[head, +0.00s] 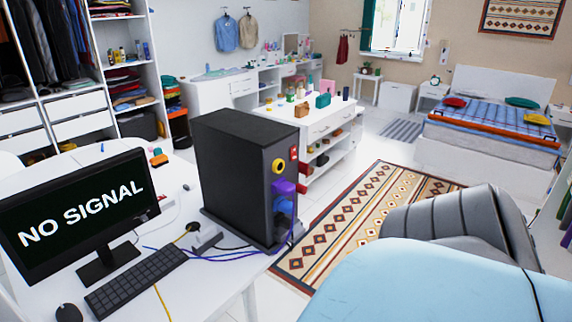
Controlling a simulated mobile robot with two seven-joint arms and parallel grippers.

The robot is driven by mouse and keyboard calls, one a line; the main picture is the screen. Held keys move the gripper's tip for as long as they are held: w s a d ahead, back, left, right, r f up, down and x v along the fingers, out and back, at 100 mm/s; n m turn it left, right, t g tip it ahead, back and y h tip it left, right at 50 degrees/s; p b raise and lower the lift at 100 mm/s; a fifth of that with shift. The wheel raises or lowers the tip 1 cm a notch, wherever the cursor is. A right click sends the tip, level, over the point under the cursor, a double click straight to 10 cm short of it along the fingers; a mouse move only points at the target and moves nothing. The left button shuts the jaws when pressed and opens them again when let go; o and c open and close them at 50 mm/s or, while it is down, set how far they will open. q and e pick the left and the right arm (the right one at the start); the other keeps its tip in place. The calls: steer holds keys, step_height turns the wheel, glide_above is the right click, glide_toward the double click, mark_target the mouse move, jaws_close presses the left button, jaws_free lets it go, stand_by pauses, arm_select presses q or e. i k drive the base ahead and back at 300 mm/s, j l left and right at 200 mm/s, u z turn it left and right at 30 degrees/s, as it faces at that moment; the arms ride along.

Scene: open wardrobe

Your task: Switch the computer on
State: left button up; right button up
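The black computer tower (225,165) stands on the white desk. Its narrow face toward the right carries a small red part (293,153) that looks like a switch, a yellow ring (278,166), and purple (283,187) and blue (284,205) plugs with cables. I cannot tell the position of the red part. The monitor (75,210), left of the tower, shows "NO SIGNAL". A keyboard (137,279) and mouse (69,313) lie in front of it. Neither of my grippers is in view.
A grey chair (440,220) and a light blue rounded surface (430,285) fill the lower right. Purple and yellow cables cross the desk. A patterned rug (350,225) lies on the floor right of the tower. A white shelf unit (325,125) stands behind it.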

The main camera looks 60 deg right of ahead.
mark_target(292, 149)
steer(key=z, duration=1.5)
